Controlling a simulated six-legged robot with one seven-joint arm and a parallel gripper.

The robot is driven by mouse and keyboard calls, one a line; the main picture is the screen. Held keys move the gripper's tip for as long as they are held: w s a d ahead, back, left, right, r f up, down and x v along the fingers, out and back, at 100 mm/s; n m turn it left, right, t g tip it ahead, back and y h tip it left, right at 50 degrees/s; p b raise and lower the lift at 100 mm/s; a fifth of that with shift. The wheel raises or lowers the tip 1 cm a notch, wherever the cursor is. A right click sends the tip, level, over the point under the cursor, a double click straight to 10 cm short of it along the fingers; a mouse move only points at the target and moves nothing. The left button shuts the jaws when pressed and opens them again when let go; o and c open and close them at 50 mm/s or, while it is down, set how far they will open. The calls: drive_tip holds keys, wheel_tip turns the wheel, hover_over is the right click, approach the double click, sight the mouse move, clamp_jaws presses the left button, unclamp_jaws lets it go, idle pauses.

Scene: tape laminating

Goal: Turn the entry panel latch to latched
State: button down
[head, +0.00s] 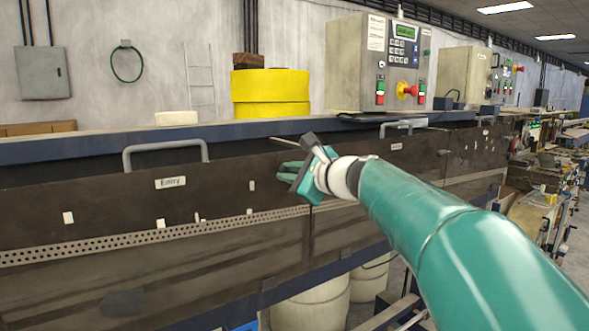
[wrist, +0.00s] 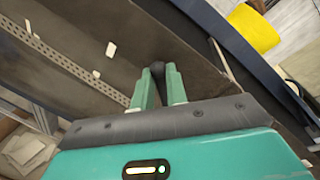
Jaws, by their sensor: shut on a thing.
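The entry panel (head: 110,215) is a dark brown panel with a white "Entry" label (head: 171,182) and a grey bar handle (head: 165,146) on its top edge. My gripper (head: 285,172) is at the right end of this panel in the head view. In the wrist view my gripper (wrist: 161,85) has its two green fingers shut on a small dark knob, the latch (wrist: 157,70), which stands out from the panel. The fingers and hand hide the latch in the head view, and its turned position cannot be told.
A second panel with its own handle (head: 403,125) continues to the right. A perforated strip (head: 120,241) runs along the panels. A control box (head: 378,62) and yellow rolls (head: 270,92) stand behind. Pale barrels (head: 312,305) are below.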

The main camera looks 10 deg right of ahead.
drive_tip(key=n, duration=0.1)
drive_tip(key=a+f+n+h, duration=0.1)
drive_tip(key=n, duration=0.1)
drive_tip(key=shift+s+f, duration=0.2)
drive_tip(key=shift+s+a+f+n+h, duration=0.1)
drive_tip(key=shift+f+n+h, duration=0.35)
drive_tip(key=shift+n, duration=0.6)
drive_tip(key=shift+a+f+n+h, duration=0.15)
drive_tip(key=shift+f+n, duration=0.45)
drive_tip(key=shift+n, duration=0.45)
drive_tip(key=shift+d, duration=0.1)
drive_tip(key=c, duration=1.4)
unclamp_jaws()
drive_tip(key=shift+s, duration=0.1)
drive_tip(key=v, duration=1.3)
drive_tip(key=shift+s, duration=0.35)
